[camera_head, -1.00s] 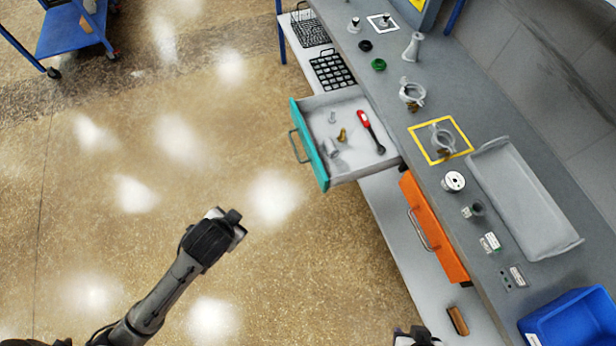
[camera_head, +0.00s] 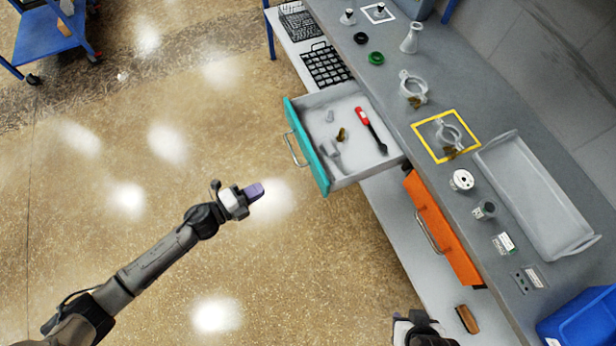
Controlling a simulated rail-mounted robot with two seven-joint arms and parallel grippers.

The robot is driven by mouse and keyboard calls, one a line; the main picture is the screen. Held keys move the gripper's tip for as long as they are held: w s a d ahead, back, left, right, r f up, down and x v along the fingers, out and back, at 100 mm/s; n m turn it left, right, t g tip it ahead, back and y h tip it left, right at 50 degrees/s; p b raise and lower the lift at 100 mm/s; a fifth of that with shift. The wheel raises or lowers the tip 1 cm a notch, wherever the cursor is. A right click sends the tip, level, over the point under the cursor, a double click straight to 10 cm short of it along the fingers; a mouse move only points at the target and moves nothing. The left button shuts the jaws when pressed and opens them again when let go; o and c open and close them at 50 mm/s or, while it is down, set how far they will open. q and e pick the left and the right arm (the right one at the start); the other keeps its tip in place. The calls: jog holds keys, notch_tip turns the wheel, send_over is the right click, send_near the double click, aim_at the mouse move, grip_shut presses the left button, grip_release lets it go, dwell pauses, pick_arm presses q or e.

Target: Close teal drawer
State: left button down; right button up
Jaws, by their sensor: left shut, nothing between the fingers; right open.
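The teal drawer (camera_head: 307,146) is pulled out from under the grey bench, its teal front facing left with a metal bar handle (camera_head: 294,150). Inside the open drawer lie a red-handled tool (camera_head: 370,128) and several small metal and brass parts. My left gripper (camera_head: 254,192) is shut and empty over the floor, below and left of the drawer front, apart from it in the picture. My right gripper (camera_head: 408,322) shows only partly at the bottom edge, below the orange drawer; its fingers are hard to make out.
The bench top (camera_head: 425,190) carries clamps, a flask and a long grey tray (camera_head: 535,195). A blue bin (camera_head: 580,320) is at lower right. The floor left of the drawers is clear; a blue cart (camera_head: 50,35) stands at upper left.

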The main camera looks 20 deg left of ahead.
pick_arm(q)
jog(key=s+d+r+m+g+h, duration=0.2)
jog(key=d+m+h, duration=0.1)
jog(key=b, duration=0.1)
send_near(317, 178)
jog(key=shift+m, duration=0.4)
jog(key=x, duration=0.7)
jog(key=shift+d+r, duration=0.2)
jog(key=shift+d, duration=0.15)
